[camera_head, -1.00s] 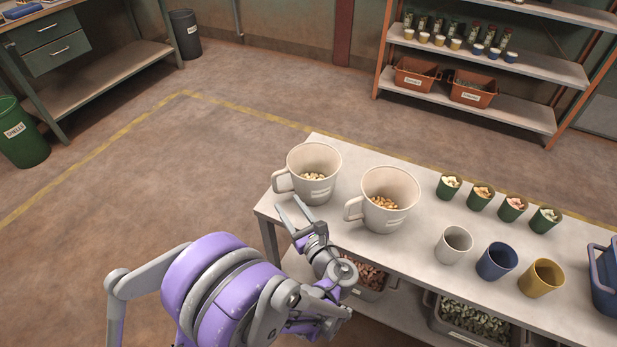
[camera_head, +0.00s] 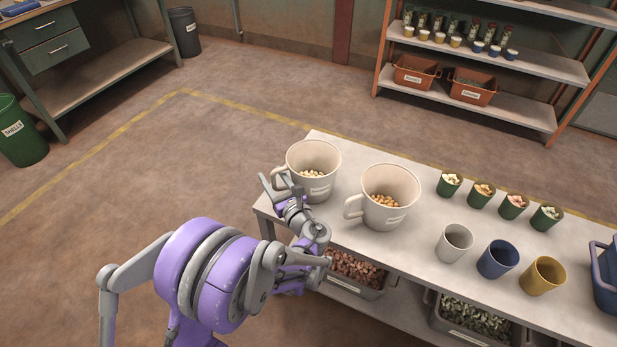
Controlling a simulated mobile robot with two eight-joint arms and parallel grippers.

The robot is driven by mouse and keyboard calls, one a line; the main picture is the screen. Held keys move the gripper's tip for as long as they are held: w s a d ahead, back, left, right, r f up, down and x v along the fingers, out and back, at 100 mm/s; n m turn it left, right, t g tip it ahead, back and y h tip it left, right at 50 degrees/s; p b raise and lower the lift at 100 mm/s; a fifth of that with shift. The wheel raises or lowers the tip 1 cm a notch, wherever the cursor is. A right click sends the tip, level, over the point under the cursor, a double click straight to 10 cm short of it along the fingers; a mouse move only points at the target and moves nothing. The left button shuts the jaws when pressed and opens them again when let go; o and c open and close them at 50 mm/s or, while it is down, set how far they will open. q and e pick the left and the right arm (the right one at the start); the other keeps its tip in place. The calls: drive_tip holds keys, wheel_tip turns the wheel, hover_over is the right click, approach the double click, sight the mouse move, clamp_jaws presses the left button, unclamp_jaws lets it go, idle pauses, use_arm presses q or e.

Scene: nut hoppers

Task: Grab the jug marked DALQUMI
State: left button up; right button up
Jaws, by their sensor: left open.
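Two large cream jugs with nuts in them stand upright near the left end of the table. The left jug (camera_head: 322,187) holds pale nuts, and the right jug (camera_head: 388,211) holds browner nuts. My left gripper (camera_head: 275,181) is open at the left jug's handle side, with its fingers overlapping the handle in the picture. I cannot tell whether they touch or surround it. My right gripper is not in view.
The table (camera_head: 430,257) also holds a white cup (camera_head: 454,244), a blue cup (camera_head: 497,260), a yellow cup (camera_head: 542,276) and several small green cups of nuts. Bins of nuts (camera_head: 357,292) sit on the lower shelf. A blue container (camera_head: 606,280) stands at the right edge.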

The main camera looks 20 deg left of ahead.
use_arm(q)
clamp_jaws()
idle(1.4)
